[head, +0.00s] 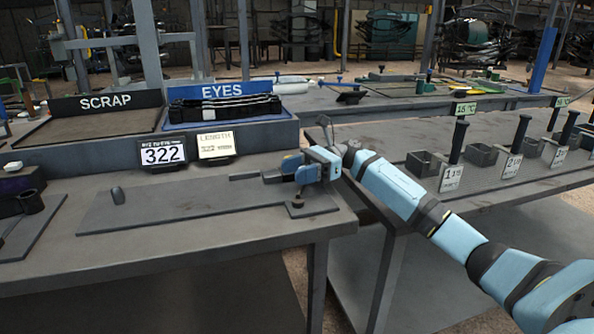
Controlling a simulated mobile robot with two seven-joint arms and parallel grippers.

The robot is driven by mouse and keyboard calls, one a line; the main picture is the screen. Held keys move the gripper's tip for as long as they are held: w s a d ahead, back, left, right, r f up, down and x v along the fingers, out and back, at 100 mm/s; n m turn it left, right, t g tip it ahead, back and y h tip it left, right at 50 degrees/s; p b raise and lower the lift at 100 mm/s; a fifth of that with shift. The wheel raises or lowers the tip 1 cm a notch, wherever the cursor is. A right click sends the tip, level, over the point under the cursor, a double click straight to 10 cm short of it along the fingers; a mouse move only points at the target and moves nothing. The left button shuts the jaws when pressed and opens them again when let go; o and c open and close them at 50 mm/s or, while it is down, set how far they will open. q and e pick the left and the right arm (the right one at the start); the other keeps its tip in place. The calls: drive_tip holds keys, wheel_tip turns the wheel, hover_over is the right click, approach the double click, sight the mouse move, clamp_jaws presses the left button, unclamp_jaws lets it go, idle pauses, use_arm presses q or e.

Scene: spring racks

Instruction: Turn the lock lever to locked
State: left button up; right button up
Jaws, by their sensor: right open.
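A long flat dark plate (190,205) lies on the near left bench. My left gripper is not in view.
Behind the plate are a SCRAP tray (95,129), an EYES tray (240,118) with dark parts, and display signs reading 322 (162,154) and LENGTH (216,144). A right bench (400,140) holds several upright dark handles and cups. A gap separates the benches.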

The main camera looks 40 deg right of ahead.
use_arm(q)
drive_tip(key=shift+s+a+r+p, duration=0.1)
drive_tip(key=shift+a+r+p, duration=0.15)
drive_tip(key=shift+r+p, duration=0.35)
use_arm(e)
drive_tip(key=s+d, duration=0.1)
drive_tip(key=d, duration=1.2)
drive_tip(key=shift+d, duration=0.4)
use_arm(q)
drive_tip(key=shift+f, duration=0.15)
use_arm(e)
drive_tip(key=shift+s, duration=0.1)
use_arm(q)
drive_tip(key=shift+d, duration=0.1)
